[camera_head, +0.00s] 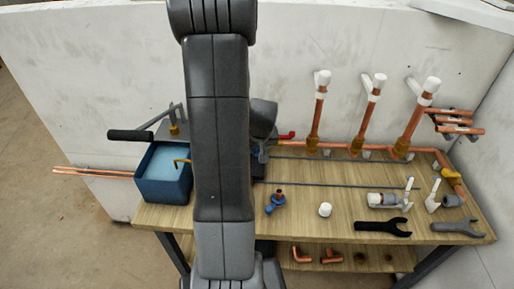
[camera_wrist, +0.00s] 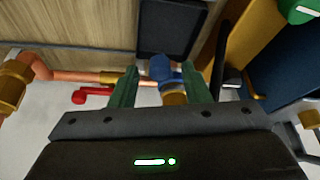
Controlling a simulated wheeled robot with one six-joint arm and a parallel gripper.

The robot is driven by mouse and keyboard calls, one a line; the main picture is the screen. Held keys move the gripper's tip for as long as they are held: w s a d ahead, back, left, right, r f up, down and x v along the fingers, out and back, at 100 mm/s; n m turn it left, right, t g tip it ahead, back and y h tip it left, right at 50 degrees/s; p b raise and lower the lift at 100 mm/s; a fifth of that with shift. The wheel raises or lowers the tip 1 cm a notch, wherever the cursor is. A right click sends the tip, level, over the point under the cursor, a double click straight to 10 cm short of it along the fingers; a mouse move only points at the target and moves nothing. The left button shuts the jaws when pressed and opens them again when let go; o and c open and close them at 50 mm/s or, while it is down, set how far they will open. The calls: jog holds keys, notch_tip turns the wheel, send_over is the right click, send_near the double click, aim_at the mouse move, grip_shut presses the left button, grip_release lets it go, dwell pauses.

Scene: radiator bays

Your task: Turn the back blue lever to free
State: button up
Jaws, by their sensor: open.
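The back blue lever (camera_wrist: 160,68) shows in the wrist view, on a pipe fitting with a brass part (camera_wrist: 174,98) below it. My gripper (camera_wrist: 157,76) is open, and its two green fingers stand on either side of the blue lever. I cannot tell whether either finger touches it, or which way the lever is turned.
A red lever (camera_wrist: 92,96) sits on the copper pipe left of my gripper; it also shows in the head view (camera_head: 287,136). A blue tub (camera_head: 163,190) stands at the bench's left end. Loose fittings and a black wrench (camera_head: 380,228) lie on the bench (camera_head: 330,228).

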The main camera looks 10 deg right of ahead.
grip_shut()
